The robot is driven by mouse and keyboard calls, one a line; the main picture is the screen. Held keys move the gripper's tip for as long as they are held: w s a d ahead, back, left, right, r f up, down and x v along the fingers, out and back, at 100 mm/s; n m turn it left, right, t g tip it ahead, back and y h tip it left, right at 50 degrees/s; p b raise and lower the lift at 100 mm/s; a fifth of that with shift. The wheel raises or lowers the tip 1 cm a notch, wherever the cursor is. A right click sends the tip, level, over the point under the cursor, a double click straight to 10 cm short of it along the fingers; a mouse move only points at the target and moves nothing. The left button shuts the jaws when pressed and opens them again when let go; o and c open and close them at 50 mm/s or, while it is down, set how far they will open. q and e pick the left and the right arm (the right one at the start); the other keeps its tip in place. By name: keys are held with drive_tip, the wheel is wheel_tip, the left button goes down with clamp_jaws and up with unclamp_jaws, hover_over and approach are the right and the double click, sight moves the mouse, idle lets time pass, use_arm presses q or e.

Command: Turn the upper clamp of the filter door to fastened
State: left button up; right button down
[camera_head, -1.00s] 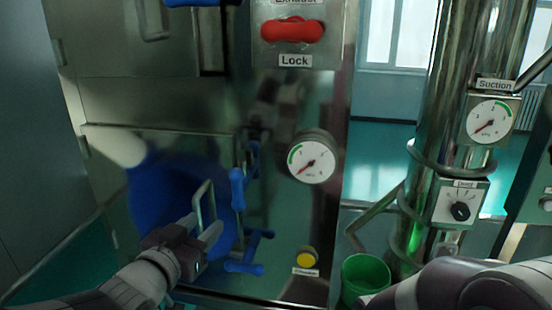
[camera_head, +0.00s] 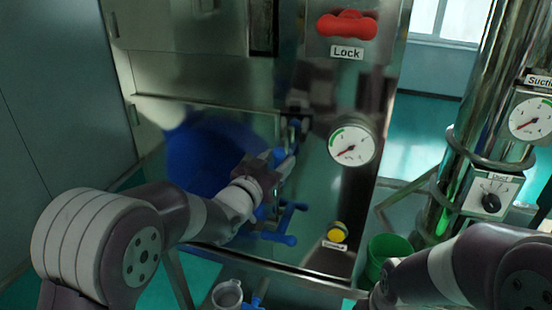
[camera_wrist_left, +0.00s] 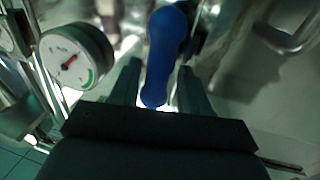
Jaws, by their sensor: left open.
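The upper clamp (camera_head: 295,130) is at the right edge of the metal filter door (camera_head: 155,112), partly hidden by my left gripper (camera_head: 282,164) in the head view. In the left wrist view its rounded blue handle (camera_wrist_left: 165,45) lies between the two fingers of my left gripper (camera_wrist_left: 158,80), which are open on either side of it. I cannot tell whether a finger touches it. The lower clamp (camera_head: 280,238), also blue, sticks out below. My right arm shows at the lower right, but its gripper is out of view.
A green bucket (camera_head: 385,252) and a metal pipe stand at right.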

use_arm(q)
drive_tip(key=shift+w+d, duration=0.1)
drive_tip(key=shift+d, duration=0.15)
drive_tip(key=c, duration=0.3)
drive_tip(key=shift+d+f, duration=0.1)
clamp_jaws()
use_arm(e)
drive_tip(key=shift+w+d+f, duration=0.1)
drive_tip(key=shift+w+d, duration=0.05)
drive_tip(key=shift+d, duration=0.1)
drive_tip(key=shift+f, duration=0.1)
